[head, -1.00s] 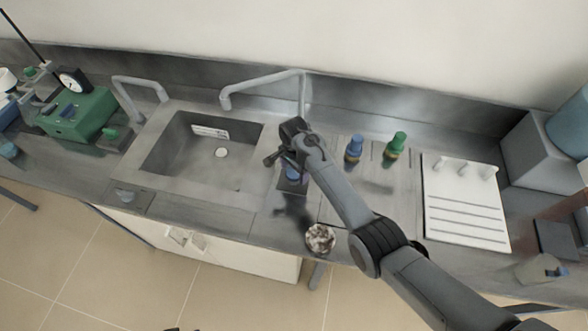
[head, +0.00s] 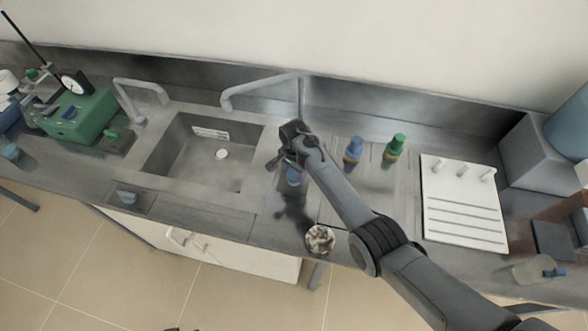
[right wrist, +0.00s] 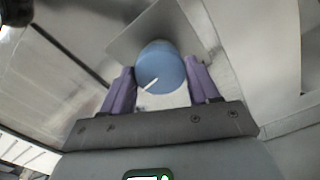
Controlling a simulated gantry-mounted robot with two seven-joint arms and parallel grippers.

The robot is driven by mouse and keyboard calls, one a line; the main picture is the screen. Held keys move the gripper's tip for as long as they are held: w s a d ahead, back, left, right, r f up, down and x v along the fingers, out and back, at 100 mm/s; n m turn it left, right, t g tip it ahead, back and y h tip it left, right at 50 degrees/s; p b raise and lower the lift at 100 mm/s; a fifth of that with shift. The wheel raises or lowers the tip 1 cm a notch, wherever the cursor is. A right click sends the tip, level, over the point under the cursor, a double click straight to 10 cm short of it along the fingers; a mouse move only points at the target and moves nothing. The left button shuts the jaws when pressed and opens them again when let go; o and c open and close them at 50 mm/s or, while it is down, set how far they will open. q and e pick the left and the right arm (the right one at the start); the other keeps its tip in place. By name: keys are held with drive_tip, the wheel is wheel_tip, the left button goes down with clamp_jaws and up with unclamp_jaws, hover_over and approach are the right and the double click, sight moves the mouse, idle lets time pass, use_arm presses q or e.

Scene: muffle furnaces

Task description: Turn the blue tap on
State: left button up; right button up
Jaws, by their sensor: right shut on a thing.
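The blue tap (head: 293,179) is a round blue knob on the steel counter, just right of the sink. In the right wrist view its blue top (right wrist: 160,67), with a short white mark, sits between two purple fingers. My right gripper (head: 288,165) reaches down over it and is shut on the knob (right wrist: 162,75). The gripper partly hides the knob in the head view. My left gripper is not in view.
A blue-topped fitting (head: 353,149) and a green-topped one (head: 396,146) stand behind my right arm. The sink (head: 190,170) is at left, with a grey spout (head: 262,87) behind. A round speckled object (head: 320,239) lies near the front edge.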

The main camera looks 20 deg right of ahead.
drive_tip(key=shift+r+n+p, duration=0.2)
drive_tip(key=shift+n+p, duration=0.3)
drive_tip(key=shift+n, duration=0.4)
drive_tip(key=n+p, duration=0.1)
drive_tip(key=n, duration=0.1)
drive_tip(key=shift+n, duration=0.3)
drive_tip(key=n+p, duration=0.1)
drive_tip(key=n, duration=0.2)
drive_tip(key=shift+f+n, duration=0.1)
drive_tip(key=shift+n, duration=0.3)
drive_tip(key=n, duration=0.2)
drive_tip(key=shift+n, duration=0.3)
drive_tip(key=n, duration=0.2)
drive_tip(key=shift+n, duration=0.4)
drive_tip(key=n, duration=0.3)
drive_tip(key=shift+d+f+n, duration=0.1)
drive_tip(key=shift+n, duration=0.2)
drive_tip(key=n, duration=0.6)
drive_tip(key=shift+b, duration=0.35)
drive_tip(key=shift+n, duration=0.3)
